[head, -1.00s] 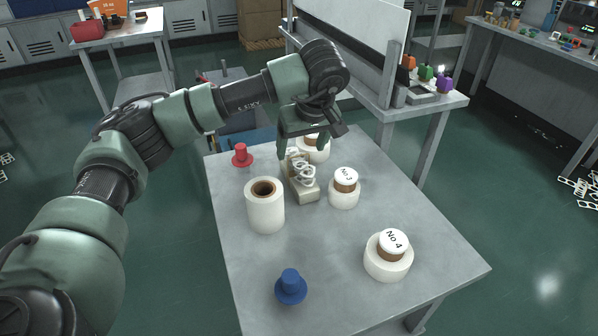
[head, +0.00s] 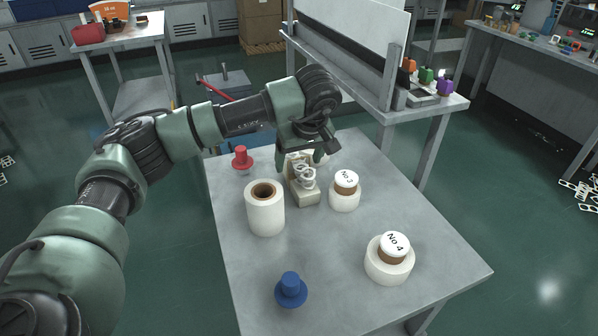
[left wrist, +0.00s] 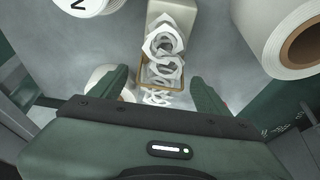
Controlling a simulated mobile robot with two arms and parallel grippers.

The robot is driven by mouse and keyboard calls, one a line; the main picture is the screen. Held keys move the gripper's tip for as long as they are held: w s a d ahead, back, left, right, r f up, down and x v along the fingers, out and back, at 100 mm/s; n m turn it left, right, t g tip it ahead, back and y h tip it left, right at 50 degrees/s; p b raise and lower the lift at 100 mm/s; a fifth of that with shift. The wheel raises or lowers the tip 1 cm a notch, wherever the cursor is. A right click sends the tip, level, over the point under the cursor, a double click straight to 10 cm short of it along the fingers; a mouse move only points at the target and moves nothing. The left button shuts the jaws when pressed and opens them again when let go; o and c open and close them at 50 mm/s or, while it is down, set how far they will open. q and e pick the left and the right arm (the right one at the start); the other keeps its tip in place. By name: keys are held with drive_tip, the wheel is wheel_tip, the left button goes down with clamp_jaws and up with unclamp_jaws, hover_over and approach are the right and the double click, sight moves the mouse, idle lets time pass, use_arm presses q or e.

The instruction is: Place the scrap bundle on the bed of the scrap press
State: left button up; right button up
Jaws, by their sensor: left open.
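The scrap bundle (head: 304,177), white loops of ring-shaped scrap on a pale beige block, lies on the grey table (head: 345,245). It also shows in the left wrist view (left wrist: 163,45). My left gripper (head: 303,160) is open over its far end. In the left wrist view its two fingers (left wrist: 160,88) stand apart on either side of the loops, and the gripper body hides the near end. Behind the table, a grey device with a red lever (head: 217,89) may be the scrap press; its bed is not clear to see. My right gripper is not in view.
A white roll (head: 265,213) stands left of the bundle, and the No 3 roll (head: 345,194) right of it. The No 4 roll (head: 389,264), a blue peg (head: 290,290) and a red peg (head: 241,159) are also on the table. The table's middle front is clear.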

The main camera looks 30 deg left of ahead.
use_arm(q)
drive_tip(key=shift+f, duration=0.1)
drive_tip(key=c, duration=1.5)
clamp_jaws()
